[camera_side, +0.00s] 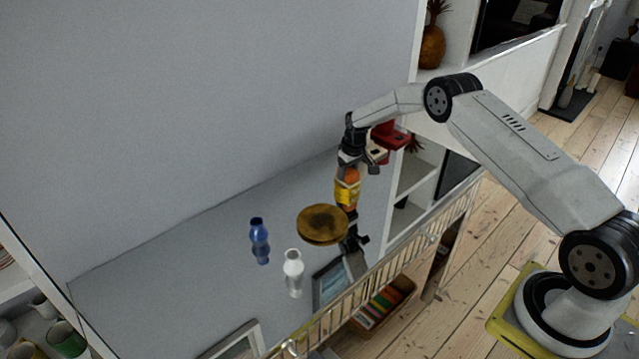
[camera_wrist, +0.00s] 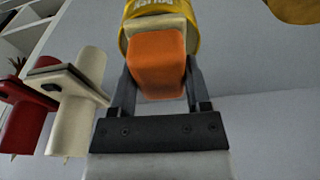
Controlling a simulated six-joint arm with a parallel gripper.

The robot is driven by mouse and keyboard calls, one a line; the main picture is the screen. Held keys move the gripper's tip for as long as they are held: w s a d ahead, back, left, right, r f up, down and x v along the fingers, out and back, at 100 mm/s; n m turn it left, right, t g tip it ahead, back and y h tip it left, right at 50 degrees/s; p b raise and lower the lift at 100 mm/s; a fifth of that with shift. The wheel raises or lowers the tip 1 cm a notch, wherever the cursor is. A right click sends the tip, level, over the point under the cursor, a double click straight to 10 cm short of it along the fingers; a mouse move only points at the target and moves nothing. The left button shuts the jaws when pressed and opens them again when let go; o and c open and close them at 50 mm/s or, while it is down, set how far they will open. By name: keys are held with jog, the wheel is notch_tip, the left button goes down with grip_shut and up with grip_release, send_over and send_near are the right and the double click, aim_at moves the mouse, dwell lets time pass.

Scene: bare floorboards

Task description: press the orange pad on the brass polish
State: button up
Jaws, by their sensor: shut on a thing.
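The brass polish is a yellow container (camera_side: 346,191) with a cream collar and an orange pad on top. It stands upright on the grey glossy surface, below my gripper (camera_side: 351,169). In the wrist view the orange pad (camera_wrist: 158,62) lies between the two dark fingers of my gripper (camera_wrist: 160,80), with the cream collar and yellow body (camera_wrist: 165,12) beyond it. The fingers are shut on the sides of the orange pad. I cannot tell whether the pad is pushed down. Most of the container's lettering is cut off.
A brown round thing (camera_side: 322,220) is close beside the polish. A blue bottle (camera_side: 259,228) and white bottle (camera_side: 292,262) stand further left. Red (camera_side: 390,135) and cream (camera_side: 376,150) things stand close behind my gripper.

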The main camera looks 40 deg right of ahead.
aim_at(348, 170)
jog(key=shift+r, duration=3.5)
jog(key=shift+a, duration=0.1)
jog(key=shift+s+a+r, duration=0.25)
jog(key=shift+a+r, duration=0.05)
jog(key=shift+a, duration=0.15)
jog(key=s+a+r, duration=0.3)
jog(key=s+a, duration=0.5)
jog(key=s, duration=0.2)
jog(key=s+a+r, duration=0.3)
jog(key=s+a, duration=0.6)
jog(key=s, duration=0.1)
jog(key=shift+s+n, duration=0.2)
jog(key=shift+n, duration=0.1)
